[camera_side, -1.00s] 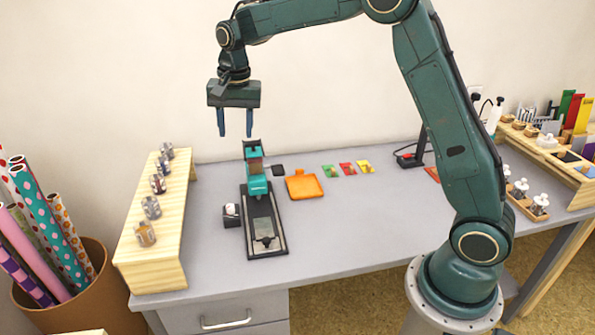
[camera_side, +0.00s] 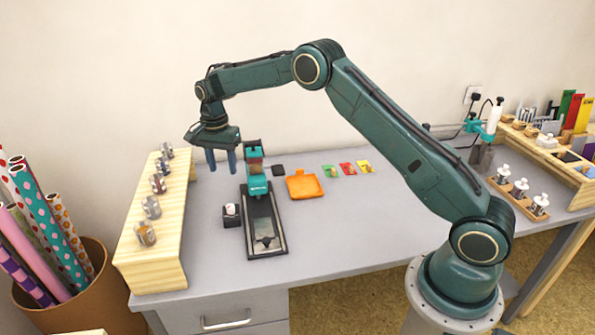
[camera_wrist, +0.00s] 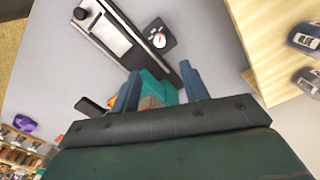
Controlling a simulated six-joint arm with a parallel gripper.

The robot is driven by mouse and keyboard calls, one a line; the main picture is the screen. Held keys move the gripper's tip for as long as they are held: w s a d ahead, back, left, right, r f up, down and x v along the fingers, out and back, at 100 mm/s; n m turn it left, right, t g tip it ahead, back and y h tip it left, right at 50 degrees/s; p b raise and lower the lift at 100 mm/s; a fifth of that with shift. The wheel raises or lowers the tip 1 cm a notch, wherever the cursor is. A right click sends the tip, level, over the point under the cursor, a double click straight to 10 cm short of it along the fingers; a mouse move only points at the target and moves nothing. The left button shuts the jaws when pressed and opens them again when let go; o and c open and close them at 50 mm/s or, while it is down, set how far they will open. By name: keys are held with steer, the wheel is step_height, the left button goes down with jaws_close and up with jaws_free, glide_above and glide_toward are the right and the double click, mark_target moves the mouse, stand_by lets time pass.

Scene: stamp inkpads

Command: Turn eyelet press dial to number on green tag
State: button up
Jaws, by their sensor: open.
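The teal press (camera_side: 257,187) stands on a long black base (camera_side: 265,240) on the grey table. A small black box with a white round dial (camera_side: 231,210) sits just left of the base. In the wrist view the dial (camera_wrist: 159,40) shows a red mark, but its numbers are too small to read. A green tag (camera_side: 330,171) lies right of the press; its number is not legible. My gripper (camera_side: 221,170) is open and empty, pointing down above the table behind the dial. In the wrist view its blue fingers (camera_wrist: 160,72) spread below the dial, apart from it.
A wooden shelf (camera_side: 160,235) with several metal pieces stands close on the left. An orange tray (camera_side: 304,186), a red tag (camera_side: 347,169) and a yellow tag (camera_side: 365,167) lie right of the press. The table's front right is clear.

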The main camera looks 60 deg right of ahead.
mark_target(230, 205)
steer(key=shift+f, duration=0.15)
step_height(230, 205, down, 14)
steer(key=shift+s+r, duration=0.15)
steer(key=shift+r, duration=0.1)
stand_by(0.4)
jaws_close()
